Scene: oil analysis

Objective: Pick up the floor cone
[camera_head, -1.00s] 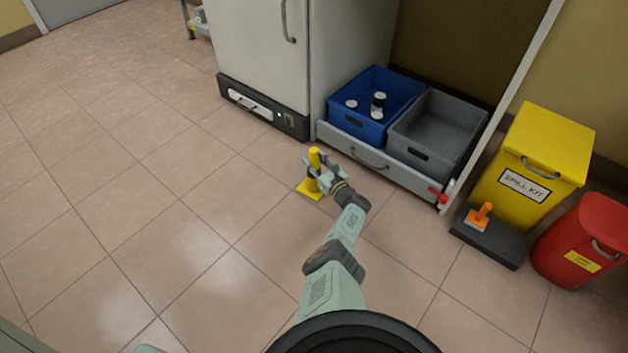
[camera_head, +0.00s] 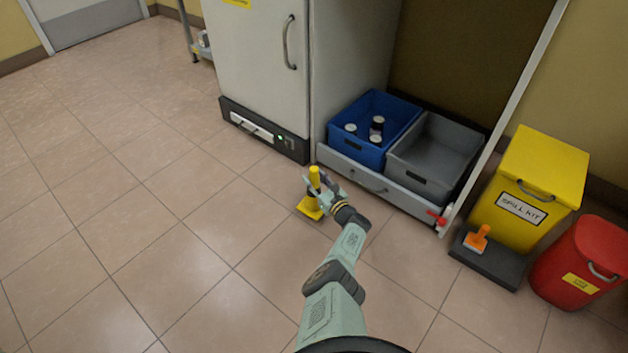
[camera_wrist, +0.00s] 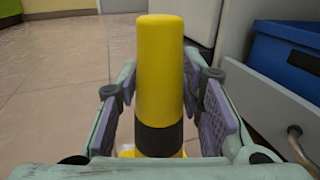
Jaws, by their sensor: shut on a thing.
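The yellow floor cone (camera_head: 309,208) has a square yellow base and a thick upright post. It is upright, and I cannot tell whether its base touches the tiles. My gripper (camera_head: 316,186) is around the post, shut on it. In the wrist view the cone (camera_wrist: 160,75) stands upright between the two purple-padded fingers of my gripper (camera_wrist: 165,125), with a black band low on the post. The base is mostly hidden there.
A pulled-out drawer (camera_head: 370,180) holds a blue bin (camera_head: 345,143) with several small containers and a grey bin (camera_head: 412,178). A white cabinet (camera_head: 255,75) stands behind. A yellow spill kit box (camera_head: 540,165) and red bin (camera_head: 580,262) are at the right. Floor at left is clear.

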